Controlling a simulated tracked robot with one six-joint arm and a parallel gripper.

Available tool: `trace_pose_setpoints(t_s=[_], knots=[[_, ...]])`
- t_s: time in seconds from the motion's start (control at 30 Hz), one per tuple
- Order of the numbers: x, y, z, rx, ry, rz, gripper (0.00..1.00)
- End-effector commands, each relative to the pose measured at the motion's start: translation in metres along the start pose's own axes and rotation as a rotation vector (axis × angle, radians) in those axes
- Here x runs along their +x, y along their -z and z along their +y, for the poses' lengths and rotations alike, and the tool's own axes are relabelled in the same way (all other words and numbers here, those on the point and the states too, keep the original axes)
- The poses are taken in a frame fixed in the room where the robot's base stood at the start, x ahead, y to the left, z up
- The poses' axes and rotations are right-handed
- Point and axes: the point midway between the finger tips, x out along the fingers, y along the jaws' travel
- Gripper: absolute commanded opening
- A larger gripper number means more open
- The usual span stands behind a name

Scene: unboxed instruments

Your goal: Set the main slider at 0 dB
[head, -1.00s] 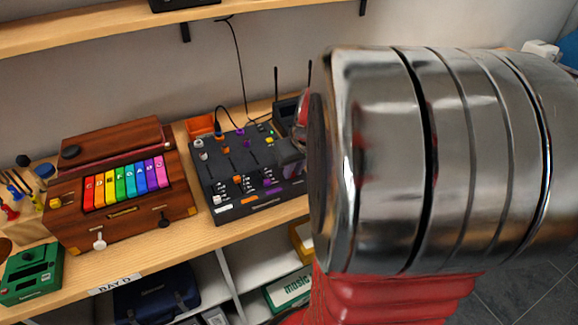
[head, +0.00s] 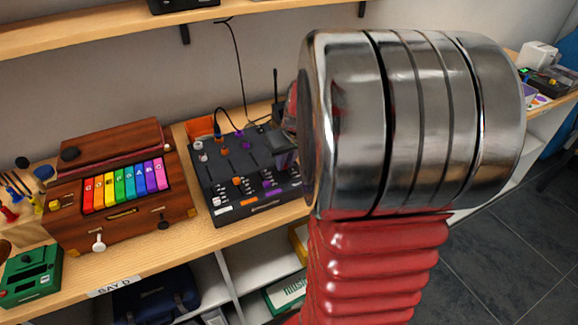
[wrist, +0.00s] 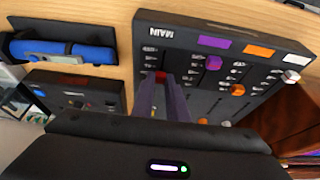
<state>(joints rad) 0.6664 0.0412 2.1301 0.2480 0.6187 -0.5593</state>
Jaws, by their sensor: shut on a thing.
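The mixer (head: 228,162) is a dark panel on the wooden bench, with orange, white and purple sliders at its near edge. In the wrist view the mixer (wrist: 255,36) appears turned over, with the word MAIN at its left end. The red main slider (wrist: 160,76) sits below that word, between my fingertips. My gripper (wrist: 163,84) is shut on it. In the head view my gripper (head: 284,158) is over the mixer's right part, and my arm hides the right edge. The slider's exact reading against the scale cannot be made out.
A wooden box with coloured keys (head: 126,186) stands left of the mixer. A green device (head: 32,272) is at the far left. In the wrist view a blue roll (wrist: 90,53) and a dark box (wrist: 75,92) lie beside the mixer. A shelf (head: 90,25) runs above.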

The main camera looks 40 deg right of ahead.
Motion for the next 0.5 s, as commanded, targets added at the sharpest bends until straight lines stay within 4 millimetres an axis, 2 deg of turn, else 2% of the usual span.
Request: trace_pose_setpoints(t_s=[0.3, 0.33, 0.5], knots=[[0.0004, 0.0021, 0.0003, 0.001, -0.001, 0.002, 0.0], [0.0004, 0.002, 0.0003, 0.001, -0.001, 0.002, 0.15], [0.0005, 0.0017, 0.0003, 0.001, -0.001, 0.002, 0.27]])
